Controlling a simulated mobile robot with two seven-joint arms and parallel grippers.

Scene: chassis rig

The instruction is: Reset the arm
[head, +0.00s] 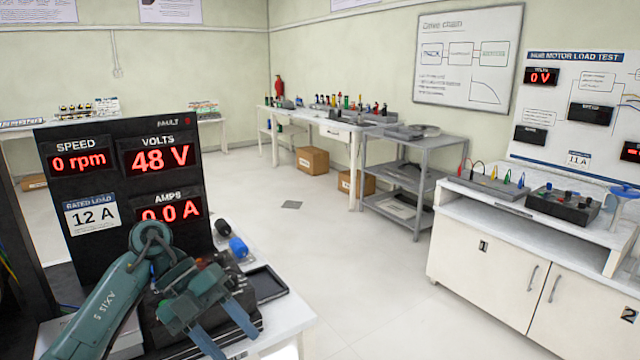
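My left arm (110,300) comes in from the bottom left, in front of a black display panel. Its gripper (226,335) points down and to the right, with its two blue-grey fingers apart and nothing seen between them. It is over the near white bench, in front of a black item whose outline it partly hides. My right gripper is not in view. The display panel (120,152) reads 0 rpm, 48 V and 0.0 A, with a 12 A rated load label (92,214).
A black tray (266,283) and a blue-and-black cylinder (238,247) lie beside the gripper. A white cabinet (490,262) with a control box (562,207) stands at right. A grey cart (412,180) stands further back. The floor between (330,240) is clear.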

